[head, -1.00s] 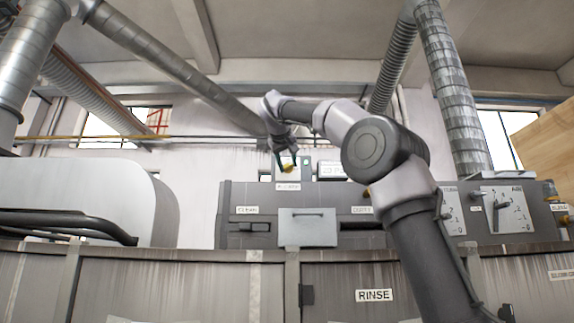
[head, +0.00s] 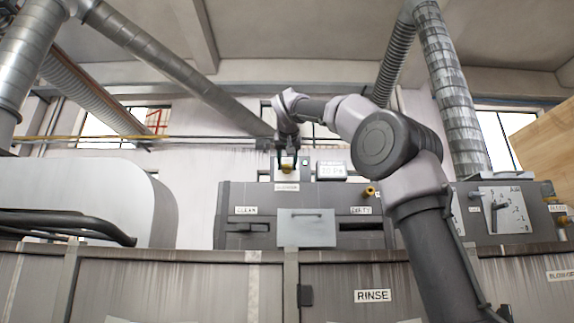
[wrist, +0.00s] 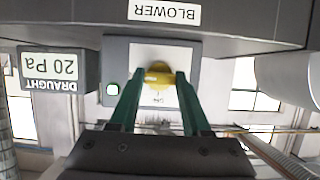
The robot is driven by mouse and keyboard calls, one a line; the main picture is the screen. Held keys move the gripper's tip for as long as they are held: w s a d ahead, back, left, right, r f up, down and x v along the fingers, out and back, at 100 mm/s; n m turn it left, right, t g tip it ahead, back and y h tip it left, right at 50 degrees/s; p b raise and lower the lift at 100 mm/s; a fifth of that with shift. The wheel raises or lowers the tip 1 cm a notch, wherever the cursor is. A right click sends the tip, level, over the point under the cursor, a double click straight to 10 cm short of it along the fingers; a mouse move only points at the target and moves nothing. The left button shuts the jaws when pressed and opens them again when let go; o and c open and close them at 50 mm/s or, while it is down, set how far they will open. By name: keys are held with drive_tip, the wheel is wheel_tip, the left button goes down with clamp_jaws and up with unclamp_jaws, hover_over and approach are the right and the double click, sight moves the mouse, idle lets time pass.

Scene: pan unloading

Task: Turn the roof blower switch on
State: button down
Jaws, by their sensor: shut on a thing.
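The blower switch is a yellow knob (wrist: 160,75) on a grey box plate (wrist: 118,58), above the BLOWER label (head: 287,187) in the head view. The wrist view sees it upside down. The knob also shows small in the head view (head: 288,164). My gripper (head: 287,157) is shut on the knob, with its green fingers (wrist: 159,78) on either side of it. The fingers hide the knob's sides, and its exact turn angle is hard to tell.
A DRAUGHT display (wrist: 54,67) reading 20 Pa stands beside the switch box. Below is a dark machine with CLEAN and DIRTY slots and a light panel (head: 306,228). A sloping duct (head: 180,65) passes close to my wrist. A rounded pale housing (head: 90,200) stands at left.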

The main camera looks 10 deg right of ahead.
drive_tip(key=shift+f, duration=0.1)
drive_tip(key=shift+c, duration=1.8)
unclamp_jaws()
drive_tip(key=v, duration=1.1)
drive_tip(key=shift+w, duration=0.1)
